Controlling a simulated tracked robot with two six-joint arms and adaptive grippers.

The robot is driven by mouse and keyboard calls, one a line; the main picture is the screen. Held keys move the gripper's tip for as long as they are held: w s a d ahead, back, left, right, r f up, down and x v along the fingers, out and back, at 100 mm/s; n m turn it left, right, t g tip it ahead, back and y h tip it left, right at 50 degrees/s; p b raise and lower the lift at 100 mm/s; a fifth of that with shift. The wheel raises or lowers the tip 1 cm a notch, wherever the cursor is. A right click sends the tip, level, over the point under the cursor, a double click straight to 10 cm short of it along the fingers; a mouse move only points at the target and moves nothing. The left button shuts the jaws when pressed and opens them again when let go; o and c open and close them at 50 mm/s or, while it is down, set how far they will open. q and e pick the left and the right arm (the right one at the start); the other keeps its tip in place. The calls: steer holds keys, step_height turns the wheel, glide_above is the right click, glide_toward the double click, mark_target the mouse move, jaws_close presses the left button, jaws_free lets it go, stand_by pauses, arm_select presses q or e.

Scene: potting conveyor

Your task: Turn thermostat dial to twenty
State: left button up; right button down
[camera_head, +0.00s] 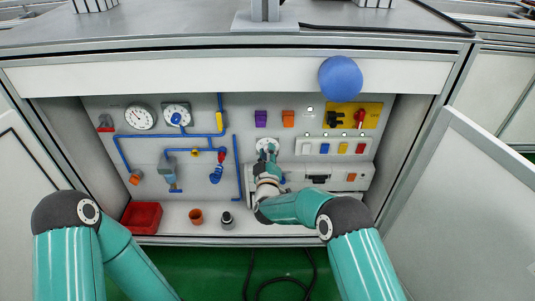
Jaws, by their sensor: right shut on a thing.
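My right gripper (267,154) reaches up to the back panel (240,112) and is shut on the thermostat dial (264,142). Only the pale upper edge of the round dial shows around the gripper. Its pointer and scale are hidden or too small, so I cannot read its setting. My left arm comes in at the lower left, but its gripper is out of view.
Left are two round gauges (140,117) and blue pipes (170,135). Right are a yellow switch plate (368,118) and coloured buttons (343,148). A red bin (142,217), a brown pot (195,216) and a dark cup (227,220) stand below. A blue ball (340,78) shows above.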

steer(key=shift+a+f, duration=0.1)
steer(key=m+b, duration=0.2)
steer(key=m, duration=0.2)
steer(key=shift+m+b, duration=0.3)
steer(key=shift+m, duration=0.6)
steer(key=m, duration=0.2)
steer(key=shift+m, duration=0.3)
steer(key=m, duration=0.3)
steer(key=shift+m, duration=0.4)
steer(key=m, duration=0.3)
steer(key=shift+m, duration=0.3)
steer(key=m, duration=0.4)
steer(key=shift+d, duration=0.2)
steer(key=shift+m, duration=1.8)
steer(key=shift+d, duration=0.15)
